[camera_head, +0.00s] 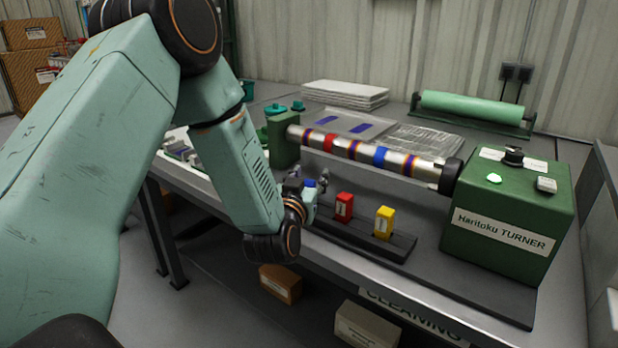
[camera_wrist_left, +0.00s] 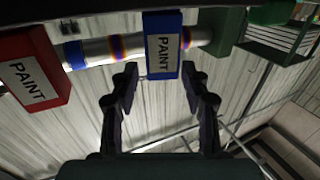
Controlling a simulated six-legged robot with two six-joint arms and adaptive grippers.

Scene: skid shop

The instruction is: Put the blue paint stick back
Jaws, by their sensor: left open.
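The blue paint stick (camera_wrist_left: 157,62) stands just beyond the spread fingers of my left gripper (camera_wrist_left: 163,84) in the wrist view, centred between them and apart from both. In the head view only its blue top (camera_head: 310,183) shows; my left gripper (camera_head: 307,187) hides the rest. It is in line with the red paint stick (camera_head: 344,206) and the yellow paint stick (camera_head: 384,222), which stand upright in a dark rack (camera_head: 398,246). The rack's left end is hidden, so the blue stick's seating cannot be seen. The left gripper is open and empty. My right gripper is not in view.
A metal pipe (camera_head: 345,147) with red and blue bands lies across the green turner (camera_head: 507,210) behind the rack. The table's front edge (camera_head: 350,262) is close to the rack. Stacked sheets (camera_head: 345,94) and a green roller (camera_head: 470,107) lie behind.

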